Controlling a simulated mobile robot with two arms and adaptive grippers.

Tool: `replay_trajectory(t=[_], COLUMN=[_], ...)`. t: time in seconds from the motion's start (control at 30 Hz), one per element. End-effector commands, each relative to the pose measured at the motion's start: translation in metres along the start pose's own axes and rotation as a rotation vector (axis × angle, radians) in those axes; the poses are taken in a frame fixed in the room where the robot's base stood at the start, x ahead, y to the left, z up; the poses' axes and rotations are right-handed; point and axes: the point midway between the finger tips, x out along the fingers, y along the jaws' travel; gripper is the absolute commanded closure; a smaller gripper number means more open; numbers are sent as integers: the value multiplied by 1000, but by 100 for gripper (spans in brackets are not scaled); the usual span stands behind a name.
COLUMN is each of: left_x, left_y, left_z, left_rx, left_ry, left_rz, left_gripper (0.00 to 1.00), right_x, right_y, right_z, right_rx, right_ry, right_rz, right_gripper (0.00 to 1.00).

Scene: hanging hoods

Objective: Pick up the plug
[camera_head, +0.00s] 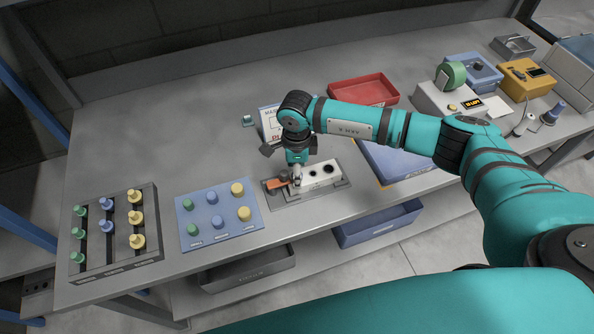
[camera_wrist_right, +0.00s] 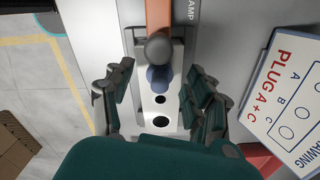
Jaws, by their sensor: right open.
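A white block with holes (camera_head: 322,176) sits in a metal fixture on the bench; it also shows in the right wrist view (camera_wrist_right: 174,112). A blue plug (camera_wrist_right: 157,80) stands at the block, below the grey round end of an orange clamp (camera_wrist_right: 158,15) that partly covers it. The orange clamp also shows in the head view (camera_head: 276,184). Two dark holes in the block look empty. My right gripper (camera_head: 297,174) is above the block, pointing down. In the wrist view its fingers (camera_wrist_right: 157,92) are open, one on each side of the block. My left gripper is not in view.
A grey rack (camera_head: 90,252) and a blue board (camera_head: 210,238) carry green, blue and yellow plugs. A sign reading "PLUG A+C" (camera_wrist_right: 291,95) stands close behind my right gripper. A red tray (camera_head: 385,102) and a blue tray (camera_head: 408,174) lie to the right.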

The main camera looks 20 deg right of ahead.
Motion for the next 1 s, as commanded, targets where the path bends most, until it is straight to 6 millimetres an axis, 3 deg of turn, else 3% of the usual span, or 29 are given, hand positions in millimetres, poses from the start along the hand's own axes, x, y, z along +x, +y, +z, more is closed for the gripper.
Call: replay_trajectory(t=[0.23, 0.6, 0.87, 1.0], left_x=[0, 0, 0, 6], left_y=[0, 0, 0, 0], left_z=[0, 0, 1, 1], left_rx=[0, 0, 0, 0], left_ry=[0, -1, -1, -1], left_rz=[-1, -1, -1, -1], left_gripper=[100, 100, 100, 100], right_x=[3, 2, 2, -9], right_y=[0, 0, 0, -1], right_z=[0, 0, 0, 1], right_rx=[0, 0, 0, -1], right_ry=[0, 0, 0, -3], right_rz=[0, 0, 0, -3], right_gripper=[44, 89, 89, 89])
